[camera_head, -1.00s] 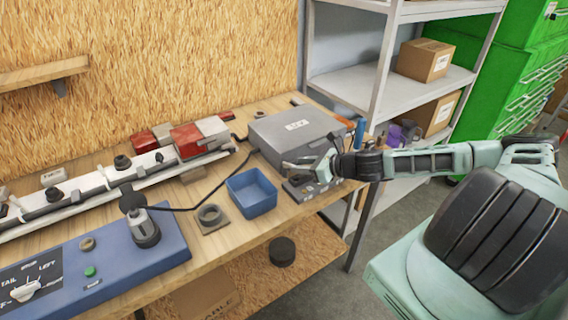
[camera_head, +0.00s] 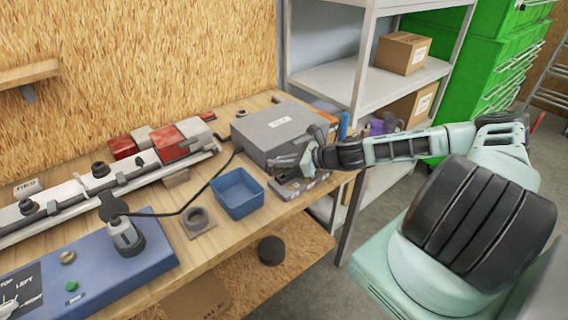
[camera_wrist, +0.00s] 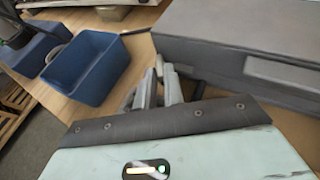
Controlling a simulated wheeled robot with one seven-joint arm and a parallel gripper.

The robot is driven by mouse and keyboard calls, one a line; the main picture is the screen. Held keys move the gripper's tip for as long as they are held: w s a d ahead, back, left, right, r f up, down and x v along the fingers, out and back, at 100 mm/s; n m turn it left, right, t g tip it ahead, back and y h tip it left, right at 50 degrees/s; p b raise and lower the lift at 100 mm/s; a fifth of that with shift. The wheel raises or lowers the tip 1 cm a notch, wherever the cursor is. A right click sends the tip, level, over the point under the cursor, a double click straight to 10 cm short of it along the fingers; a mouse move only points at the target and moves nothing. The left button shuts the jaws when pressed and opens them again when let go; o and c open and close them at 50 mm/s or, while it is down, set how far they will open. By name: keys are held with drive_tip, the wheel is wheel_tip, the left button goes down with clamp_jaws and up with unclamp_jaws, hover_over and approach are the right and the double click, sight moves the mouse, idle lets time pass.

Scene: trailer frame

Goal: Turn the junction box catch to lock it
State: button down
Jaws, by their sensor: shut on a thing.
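A blue bin (camera_head: 239,207) stands left of my gripper; it also shows in the wrist view (camera_wrist: 112,43). A square plate with a ring (camera_head: 198,221), a blue control panel (camera_head: 95,262) and a black cable lie further left. Metal shelves (camera_head: 340,87) stand behind right.

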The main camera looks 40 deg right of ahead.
drive_tip(key=n+y, duration=0.1)
drive_tip(key=n+g+b, duration=0.1)
drive_tip(key=d+g+y, duration=0.1)
drive_tip(key=shift+w+f+n+y, duration=0.2)
drive_tip(key=shift+w+n+y, duration=0.1)
drive_tip(key=shift+w+n, duration=0.1)
drive_tip(key=shift+w+r+n+g+y, duration=0.1)
drive_tip(key=shift+r+n+g+y, duration=0.05)
drive_tip(key=shift+n+g+y, duration=0.35)
drive_tip(key=c, duration=1.5)
unclamp_jaws()
drive_tip(key=shift+d, duration=0.1)
drive_tip(key=b+v, duration=0.4)
drive_tip(key=v, duration=1.3)
drive_tip(key=shift+r, duration=0.3)
